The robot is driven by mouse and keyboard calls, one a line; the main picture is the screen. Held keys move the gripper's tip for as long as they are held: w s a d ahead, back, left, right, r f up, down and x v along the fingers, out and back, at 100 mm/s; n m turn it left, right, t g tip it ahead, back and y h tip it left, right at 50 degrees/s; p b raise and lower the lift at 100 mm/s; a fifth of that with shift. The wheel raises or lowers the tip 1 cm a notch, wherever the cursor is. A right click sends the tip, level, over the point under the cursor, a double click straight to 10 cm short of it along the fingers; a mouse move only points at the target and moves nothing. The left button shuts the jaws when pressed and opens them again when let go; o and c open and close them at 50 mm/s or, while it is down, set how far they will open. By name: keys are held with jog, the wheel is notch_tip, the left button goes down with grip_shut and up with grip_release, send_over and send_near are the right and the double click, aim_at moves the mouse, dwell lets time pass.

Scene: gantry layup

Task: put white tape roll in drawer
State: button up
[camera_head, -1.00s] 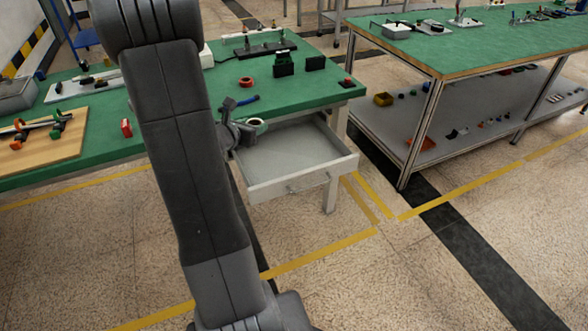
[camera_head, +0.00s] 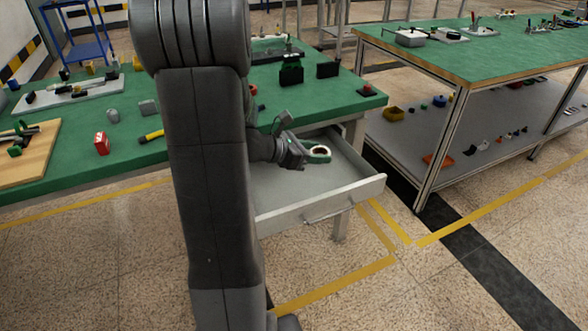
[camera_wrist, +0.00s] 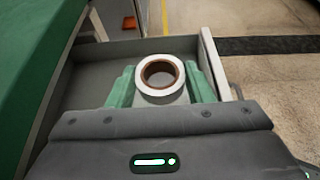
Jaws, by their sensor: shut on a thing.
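The white tape roll (camera_head: 320,151) has a brown core. My gripper (camera_head: 312,154) is shut on it, and in the wrist view the roll (camera_wrist: 160,78) sits between the two green fingers (camera_wrist: 160,90). The drawer (camera_head: 325,203) is pulled out from under the green-topped bench, and its grey inside shows empty in the visible part. In the head view the roll is over the drawer's opening. The wrist view also shows the drawer walls (camera_wrist: 222,70) around the roll. I cannot tell the exact height of the roll above the drawer floor. My arm hides the drawer's left part.
A second bench (camera_head: 480,50) with a lower shelf stands to the right. The floor before the drawer is clear.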

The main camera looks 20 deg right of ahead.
aim_at(313, 187)
notch_tip(313, 187, down, 10)
jog(key=b, duration=0.2)
jog(key=shift+b, duration=0.3)
jog(key=shift+f+b, duration=0.2)
jog(key=shift+b, duration=0.15)
jog(key=o, duration=0.9)
jog(key=shift+r, duration=0.1)
jog(key=shift+o, duration=0.2)
jog(key=shift+r+p, duration=0.2)
jog(key=shift+p, duration=0.15)
jog(key=p+v, duration=0.1)
jog(key=v, duration=1.1)
jog(key=shift+w+p, duration=0.1)
jog(key=shift+p, duration=0.25)
